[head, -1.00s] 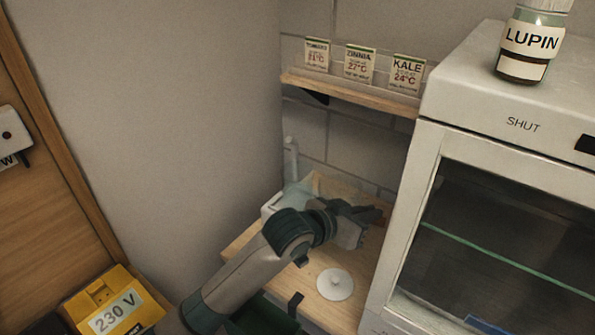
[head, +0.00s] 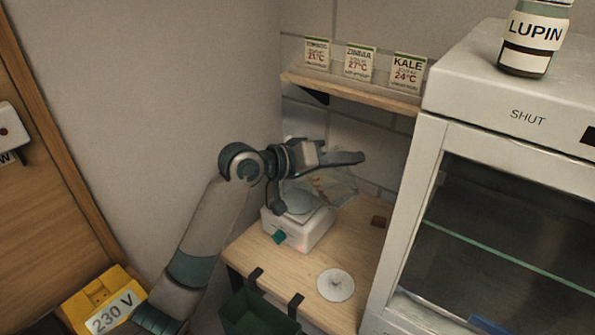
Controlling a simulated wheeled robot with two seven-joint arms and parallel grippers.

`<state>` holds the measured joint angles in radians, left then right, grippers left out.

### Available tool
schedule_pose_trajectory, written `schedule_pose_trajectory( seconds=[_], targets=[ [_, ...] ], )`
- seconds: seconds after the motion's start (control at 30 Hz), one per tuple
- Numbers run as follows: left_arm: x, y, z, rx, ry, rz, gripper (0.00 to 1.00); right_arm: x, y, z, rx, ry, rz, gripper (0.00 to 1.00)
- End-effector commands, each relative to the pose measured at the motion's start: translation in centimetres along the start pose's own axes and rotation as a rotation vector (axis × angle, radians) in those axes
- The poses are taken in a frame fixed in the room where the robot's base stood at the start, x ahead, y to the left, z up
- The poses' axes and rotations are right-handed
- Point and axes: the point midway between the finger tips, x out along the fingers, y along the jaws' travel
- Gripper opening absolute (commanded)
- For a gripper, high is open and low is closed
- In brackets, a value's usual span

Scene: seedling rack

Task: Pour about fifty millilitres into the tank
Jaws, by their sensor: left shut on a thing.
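A white box-shaped unit (head: 298,233) with a green knob stands on the wooden bench; its round grey-green top is partly behind my arm. It may be the tank, but no label shows. My left gripper (head: 338,160) is above and beside this unit, shut on what looks like a clear vessel (head: 337,187). The vessel's outline is faint and partly covered by the gripper, so I cannot tell its liquid level or whether anything flows. A white round disc (head: 336,285), perhaps a lid, lies flat on the bench in front. My right gripper is not in view.
A white cabinet (head: 425,200) marked SHUT borders the bench on the right, with a LUPIN jar (head: 533,40) on top. A shelf (head: 350,91) with seed cards hangs above. A green bin (head: 255,314) hangs at the bench's front.

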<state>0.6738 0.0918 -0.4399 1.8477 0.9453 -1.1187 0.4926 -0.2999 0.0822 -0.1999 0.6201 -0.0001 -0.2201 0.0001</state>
Motion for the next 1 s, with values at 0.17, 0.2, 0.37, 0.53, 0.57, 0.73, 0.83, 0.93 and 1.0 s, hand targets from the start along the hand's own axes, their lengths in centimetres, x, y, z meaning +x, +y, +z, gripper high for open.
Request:
schedule_pose_trajectory(
  seconds=[0.17, 0.2, 0.37, 0.53, 0.57, 0.73, 0.83, 0.93, 1.0],
  targets=[
    [-0.3, -0.6, -0.8, -0.108, 0.007, 0.045, 0.0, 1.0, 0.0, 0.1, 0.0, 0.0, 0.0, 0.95],
    [-0.4, -0.6, -1.0, -0.129, 0.01, 0.054, 0.0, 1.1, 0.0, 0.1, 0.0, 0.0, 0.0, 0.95],
    [-0.9, -0.4, -2.1, -0.197, 0.013, 0.083, 0.0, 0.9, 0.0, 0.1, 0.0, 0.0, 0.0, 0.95],
    [-1.2, -0.5, -2.8, -0.246, 0.015, 0.102, 0.0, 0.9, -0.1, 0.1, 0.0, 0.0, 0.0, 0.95],
    [-1.2, -0.5, -2.9, -0.253, 0.015, 0.104, 0.0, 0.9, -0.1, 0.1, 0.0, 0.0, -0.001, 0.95],
    [-1.4, -0.5, -3.4, -0.283, 0.017, 0.118, 0.0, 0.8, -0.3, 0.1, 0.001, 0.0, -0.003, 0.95],
    [-1.5, -0.5, -3.6, -0.296, 0.017, 0.123, 0.0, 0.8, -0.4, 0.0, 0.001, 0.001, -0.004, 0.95],
    [-1.6, -0.5, -3.8, -0.308, 0.018, 0.128, 0.0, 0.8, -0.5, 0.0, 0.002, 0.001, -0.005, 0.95],
    [-1.6, -0.5, -3.9, -0.314, 0.019, 0.13, 0.0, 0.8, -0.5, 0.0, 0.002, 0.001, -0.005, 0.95]
  ],
)
